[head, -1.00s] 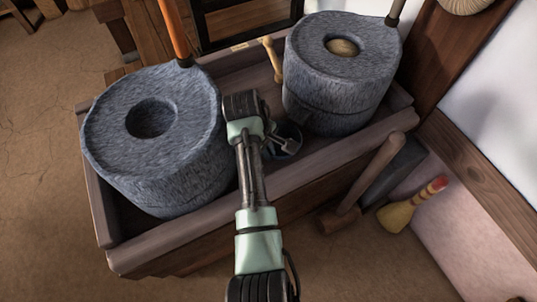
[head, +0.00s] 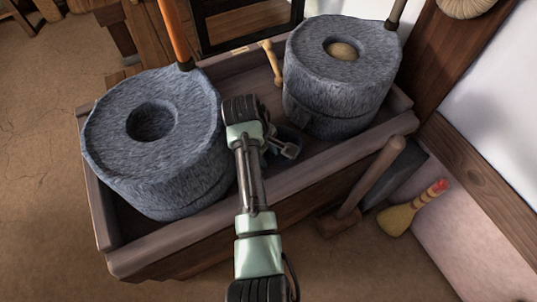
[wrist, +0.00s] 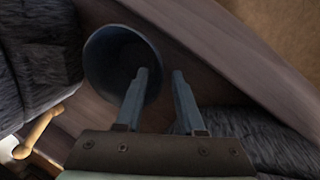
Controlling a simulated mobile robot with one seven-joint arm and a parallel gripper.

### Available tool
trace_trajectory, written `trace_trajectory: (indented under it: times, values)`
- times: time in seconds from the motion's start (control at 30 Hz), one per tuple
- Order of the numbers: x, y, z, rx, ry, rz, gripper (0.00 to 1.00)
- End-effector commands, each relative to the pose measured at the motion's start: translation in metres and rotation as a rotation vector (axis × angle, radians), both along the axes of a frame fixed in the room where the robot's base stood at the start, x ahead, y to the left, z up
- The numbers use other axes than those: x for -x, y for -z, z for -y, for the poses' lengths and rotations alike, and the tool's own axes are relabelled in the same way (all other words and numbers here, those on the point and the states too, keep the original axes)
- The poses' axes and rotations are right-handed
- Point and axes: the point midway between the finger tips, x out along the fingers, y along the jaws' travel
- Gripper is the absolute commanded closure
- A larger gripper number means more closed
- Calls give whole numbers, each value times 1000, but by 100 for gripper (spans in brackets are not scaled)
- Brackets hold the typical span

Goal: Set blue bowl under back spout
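The blue bowl (wrist: 97,62) shows in the wrist view, round and dark blue-grey, on the wooden trough floor between two stone querns. In the head view it is mostly hidden behind my wrist. My gripper (wrist: 161,75) is open, with one finger over the bowl's inside and the other outside its right rim. The rim lies between the fingertips; I cannot tell whether they touch it. The back quern (head: 340,75) stands at upper right in the head view, with a dark notch low on its left side that may be its spout. The front quern (head: 155,140) stands at left.
The wooden trough (head: 190,232) has raised walls around both querns. A wooden peg (wrist: 38,135) lies beside a quern, and shows in the head view too. A wooden mallet (head: 370,180) and a small broom (head: 412,208) are outside the trough at right.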

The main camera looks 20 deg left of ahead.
Motion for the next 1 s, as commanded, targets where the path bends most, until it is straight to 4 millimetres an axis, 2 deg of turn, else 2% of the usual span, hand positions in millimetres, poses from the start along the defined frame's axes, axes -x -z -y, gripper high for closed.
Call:
trace_trajectory:
  times: [0.3, 0.5, 0.67, 0.9, 1.0]
  values:
    - [15, -68, -7, -2, -1, 1, 63]
    - [23, -99, -11, -1, 0, 0, 63]
    - [26, -110, -12, 0, 0, 0, 63]
    - [27, -111, -12, 1, 1, -1, 63]
    - [19, -119, -14, -27, 16, 33, 63]
